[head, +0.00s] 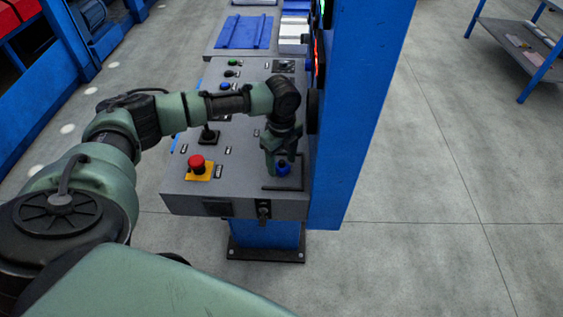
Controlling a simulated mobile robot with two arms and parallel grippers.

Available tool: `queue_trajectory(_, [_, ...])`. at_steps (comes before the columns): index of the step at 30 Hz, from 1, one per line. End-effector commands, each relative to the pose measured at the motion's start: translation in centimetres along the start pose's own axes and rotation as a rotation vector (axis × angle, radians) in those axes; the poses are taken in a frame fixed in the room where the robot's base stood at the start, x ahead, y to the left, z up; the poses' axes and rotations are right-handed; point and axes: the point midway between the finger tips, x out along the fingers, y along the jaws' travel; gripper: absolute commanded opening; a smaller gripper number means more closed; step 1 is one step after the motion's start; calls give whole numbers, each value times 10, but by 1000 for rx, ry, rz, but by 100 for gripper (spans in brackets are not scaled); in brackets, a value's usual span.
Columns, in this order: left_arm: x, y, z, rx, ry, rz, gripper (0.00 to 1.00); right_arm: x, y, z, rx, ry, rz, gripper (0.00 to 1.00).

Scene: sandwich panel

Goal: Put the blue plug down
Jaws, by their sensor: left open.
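The blue plug (282,168) is on the grey control panel, near its front right corner, beside a black angled line marked on the panel. My left gripper (279,158) points down right at the plug, and its fingers partly hide the plug's upper part. The gripper is open. I cannot tell whether its fingers touch the plug. My right gripper is not in view.
A red mushroom button on a yellow base (199,172) stands to the left on the panel (235,190). A black joystick (208,136) is behind it. A tall blue post (362,110) rises close on the right. Open floor lies beyond the post.

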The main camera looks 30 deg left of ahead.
Motion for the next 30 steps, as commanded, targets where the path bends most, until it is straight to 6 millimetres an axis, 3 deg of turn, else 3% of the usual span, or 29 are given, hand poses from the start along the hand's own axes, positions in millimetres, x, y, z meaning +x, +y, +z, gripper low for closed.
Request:
queue_trajectory(15, [-101,-1,0,0,0,-4,57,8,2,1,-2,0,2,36])
queue_trajectory(21, [-119,0,0,0,1,-1,57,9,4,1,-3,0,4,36])
queue_trajectory(30, [-121,0,0,0,1,0,57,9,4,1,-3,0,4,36])
